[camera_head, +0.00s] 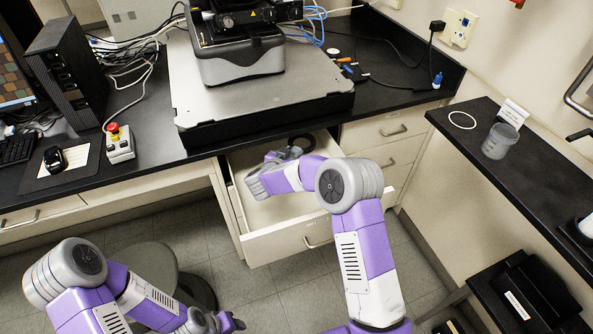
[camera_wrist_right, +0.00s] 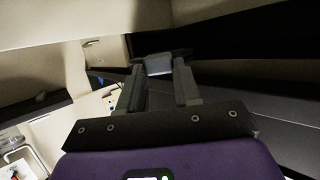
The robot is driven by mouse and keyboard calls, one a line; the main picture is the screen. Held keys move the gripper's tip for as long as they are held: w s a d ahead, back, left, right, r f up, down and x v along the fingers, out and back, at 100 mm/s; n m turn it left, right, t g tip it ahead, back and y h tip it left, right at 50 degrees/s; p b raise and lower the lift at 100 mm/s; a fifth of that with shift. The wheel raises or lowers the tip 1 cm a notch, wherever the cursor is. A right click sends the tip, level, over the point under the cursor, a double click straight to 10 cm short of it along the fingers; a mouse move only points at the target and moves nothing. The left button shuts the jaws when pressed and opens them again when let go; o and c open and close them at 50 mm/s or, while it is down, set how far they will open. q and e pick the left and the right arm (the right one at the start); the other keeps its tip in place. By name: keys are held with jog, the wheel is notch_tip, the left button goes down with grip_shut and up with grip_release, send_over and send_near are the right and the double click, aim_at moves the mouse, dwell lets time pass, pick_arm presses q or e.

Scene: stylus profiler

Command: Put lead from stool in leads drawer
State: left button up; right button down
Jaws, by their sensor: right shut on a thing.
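The leads drawer (camera_head: 280,242) is pulled open below the bench, with its pale inside showing. My right gripper (camera_head: 287,154) is inside the drawer opening, toward its back, partly hidden by my own arm. It is shut on the lead, a dark looped thing (camera_head: 304,138) at the drawer's back. In the right wrist view the lead (camera_wrist_right: 158,65) shows as a dark piece with a grey-blue face between the fingertips. My left gripper (camera_head: 228,323) is low at the bottom edge, near the grey round stool (camera_head: 150,255); its jaw opening is unclear.
The bench carries a profiler on a grey slab (camera_head: 250,103) right above the drawer. A closed drawer (camera_head: 385,130) is to the right. A side counter (camera_head: 500,165) holds a clear cup (camera_head: 499,142) and a white ring. Tiled floor lies in front.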

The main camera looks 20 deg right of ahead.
jog(key=f+b, duration=0.1)
jog(key=f, duration=0.2)
jog(key=d+f+b, duration=0.1)
jog(key=f+b, duration=0.1)
jog(key=f, duration=0.2)
jog(key=shift+w+d, duration=0.1)
jog(key=shift+d, duration=0.1)
jog(key=shift+f, duration=0.55)
jog(key=c, duration=0.8)
grip_release()
